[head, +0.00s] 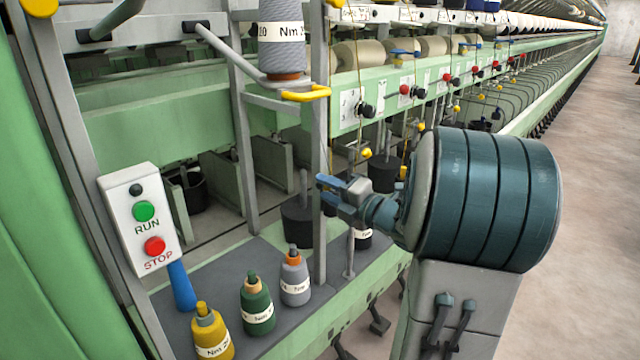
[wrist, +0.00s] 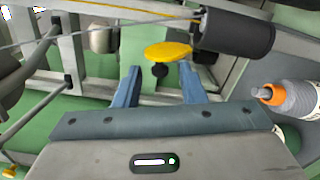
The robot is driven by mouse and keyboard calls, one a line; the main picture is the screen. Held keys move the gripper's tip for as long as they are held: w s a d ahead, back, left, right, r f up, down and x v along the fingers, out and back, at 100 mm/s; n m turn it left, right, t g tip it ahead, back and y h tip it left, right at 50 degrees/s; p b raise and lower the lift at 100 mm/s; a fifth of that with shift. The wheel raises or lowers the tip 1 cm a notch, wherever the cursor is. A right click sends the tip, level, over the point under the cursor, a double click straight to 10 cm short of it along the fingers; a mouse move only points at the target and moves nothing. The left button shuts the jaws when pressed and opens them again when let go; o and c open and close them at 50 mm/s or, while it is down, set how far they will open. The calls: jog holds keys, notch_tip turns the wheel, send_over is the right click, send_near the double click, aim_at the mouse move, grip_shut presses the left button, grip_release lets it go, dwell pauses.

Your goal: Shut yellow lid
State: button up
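A flat yellow oval piece (wrist: 168,52), which looks like the lid, is in the wrist view just beyond the fingertips, with a small dark knob below it. I cannot tell how far it stands open, or surely match it in the head view. My gripper (wrist: 159,72) is open, its two blue fingers apart with nothing between them. In the head view my gripper (head: 331,187) is in front of the machine's grey upright, above the shelf. Whether it touches anything is unclear.
A dark cylinder (wrist: 237,34) lies close right of the yellow piece. A grey cone with an orange top (wrist: 280,97) is at the right; yellow (head: 213,335) and green (head: 257,308) cones stand on the shelf. A RUN/STOP box (head: 141,220) is left. Open floor (head: 590,200) lies right.

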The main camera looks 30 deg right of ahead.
jog(key=shift+x, duration=1.45)
grip_shut()
